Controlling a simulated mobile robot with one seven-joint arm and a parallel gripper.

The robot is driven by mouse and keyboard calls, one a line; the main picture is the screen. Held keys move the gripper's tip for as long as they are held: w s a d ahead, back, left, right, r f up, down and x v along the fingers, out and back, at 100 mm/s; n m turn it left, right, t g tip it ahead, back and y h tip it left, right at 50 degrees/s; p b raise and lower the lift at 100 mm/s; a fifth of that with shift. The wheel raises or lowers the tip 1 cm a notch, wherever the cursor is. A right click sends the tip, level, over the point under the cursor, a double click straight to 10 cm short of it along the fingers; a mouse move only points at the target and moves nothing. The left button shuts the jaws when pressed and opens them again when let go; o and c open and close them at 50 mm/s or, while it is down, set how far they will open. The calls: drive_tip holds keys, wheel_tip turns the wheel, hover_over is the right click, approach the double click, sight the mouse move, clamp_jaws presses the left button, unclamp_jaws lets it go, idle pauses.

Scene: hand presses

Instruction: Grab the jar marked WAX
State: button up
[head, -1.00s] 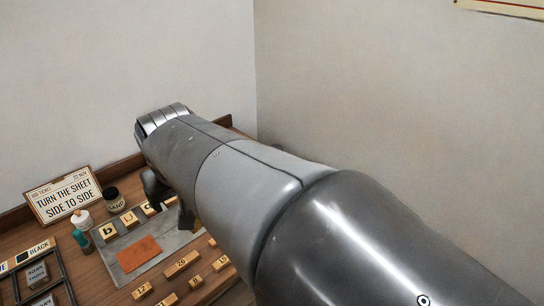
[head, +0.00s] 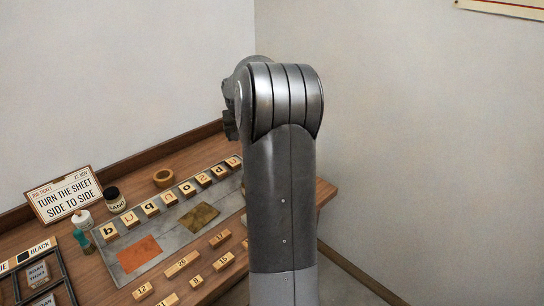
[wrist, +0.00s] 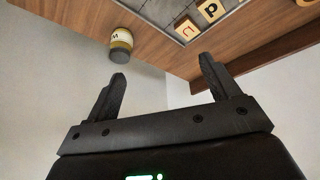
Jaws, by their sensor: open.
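A small jar (wrist: 121,45) with a pale label and yellowish contents stands at the wooden table's edge in the wrist view. Only part of its lettering shows, and I cannot read a whole word. My gripper (wrist: 162,72) is open and empty; the jar lies beyond its left fingertip, apart from it. In the head view I cannot see this jar; my arm covers the table's right part.
A jar marked SAND (head: 115,204) stands beside a ticket sign (head: 63,194). A wooden bowl (head: 163,178), several letter blocks (head: 169,197), numbered blocks (head: 182,264) and a grey plate (head: 168,236) with orange and olive patches crowd the table (head: 212,158).

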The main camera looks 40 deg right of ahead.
drive_tip(key=d+f, duration=0.4)
drive_tip(key=d, duration=0.1)
drive_tip(key=d+f+m, duration=0.1)
drive_tip(key=d+f, duration=0.4)
drive_tip(key=d+f+m, duration=0.1)
drive_tip(key=d+f, duration=0.4)
drive_tip(key=d, duration=0.1)
drive_tip(key=shift+d+f, duration=0.1)
drive_tip(key=shift+w+x, duration=0.2)
drive_tip(key=shift+x, duration=2.9)
drive_tip(key=c, duration=1.2)
